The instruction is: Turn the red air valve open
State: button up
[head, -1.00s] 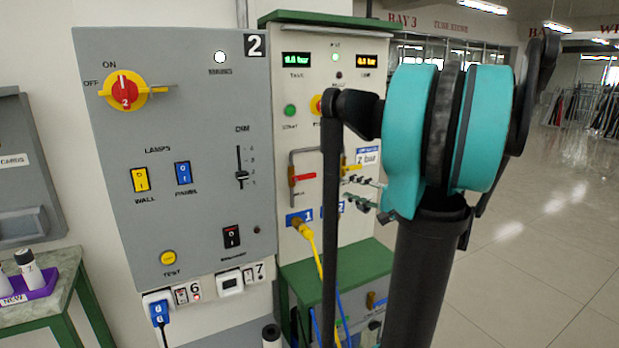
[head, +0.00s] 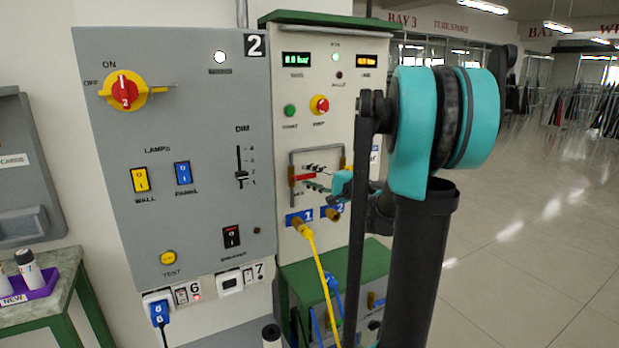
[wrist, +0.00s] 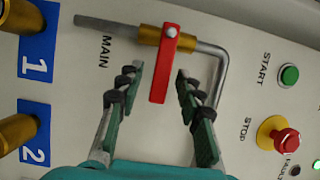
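The red air valve is a flat red lever (wrist: 165,65) on a brass body (wrist: 149,35) in a grey bent pipe (wrist: 211,50) marked MAIN. The lever lies crosswise to its pipe. In the head view the lever (head: 302,178) points sideways on the cream panel. My gripper (wrist: 160,78) is open, with one dark-padded fingertip on each side of the lever's free end. Gaps show between the lever and both fingers in the wrist view. In the head view my gripper (head: 316,178) reaches in from the right; its fingers partly overlap the pipe.
Brass fittings over blue labels 1 (wrist: 36,66) and 2 (wrist: 34,131) sit beside the valve. A green START button (wrist: 289,74) and red STOP button (wrist: 286,141) are on the other side. A yellow hose (head: 318,265) hangs below. A grey switch panel (head: 200,130) stands left.

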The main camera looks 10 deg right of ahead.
jog(key=shift+w+a, duration=0.2)
jog(key=shift+c, duration=0.6)
grip_shut()
